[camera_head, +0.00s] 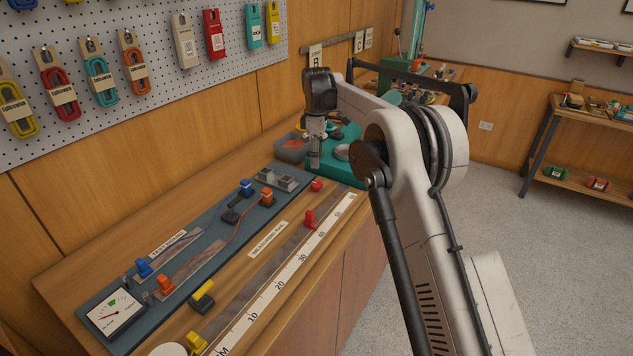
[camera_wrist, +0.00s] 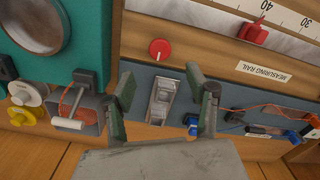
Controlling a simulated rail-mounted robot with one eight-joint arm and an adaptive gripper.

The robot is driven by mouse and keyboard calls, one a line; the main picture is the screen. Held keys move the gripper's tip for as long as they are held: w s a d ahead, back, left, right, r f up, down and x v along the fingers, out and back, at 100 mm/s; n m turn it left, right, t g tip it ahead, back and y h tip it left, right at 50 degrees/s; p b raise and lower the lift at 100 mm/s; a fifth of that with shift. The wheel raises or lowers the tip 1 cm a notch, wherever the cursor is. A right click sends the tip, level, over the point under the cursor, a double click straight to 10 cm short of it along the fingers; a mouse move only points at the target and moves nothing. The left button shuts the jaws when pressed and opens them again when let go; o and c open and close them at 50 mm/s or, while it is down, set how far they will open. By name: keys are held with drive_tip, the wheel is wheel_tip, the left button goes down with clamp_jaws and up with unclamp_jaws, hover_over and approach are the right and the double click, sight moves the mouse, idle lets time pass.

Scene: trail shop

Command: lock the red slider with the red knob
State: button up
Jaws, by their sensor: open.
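The red slider (camera_head: 309,219) sits on the measuring rail (camera_head: 270,289), near the 40 mark. It also shows in the wrist view (camera_wrist: 253,33) at the upper right. In the wrist view the knob (camera_wrist: 159,49) is a round red disc with a pale line, in the upper middle. My gripper (camera_head: 315,165) hangs over the far part of the bench. In the wrist view its fingers (camera_wrist: 168,92) are spread and empty, with the knob beyond them.
A blue test board (camera_head: 205,262) with blue and orange plugs, wires and a meter (camera_head: 115,312) lies left of the rail. A yellow slider (camera_head: 195,343) sits at the rail's near end.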

sight(317, 183)
wheel_tip(317, 183, down, 10)
drive_tip(key=shift+f+p, duration=0.1)
drive_tip(key=shift+p, duration=0.35)
drive_tip(key=shift+c, duration=0.2)
drive_tip(key=c, duration=1.1)
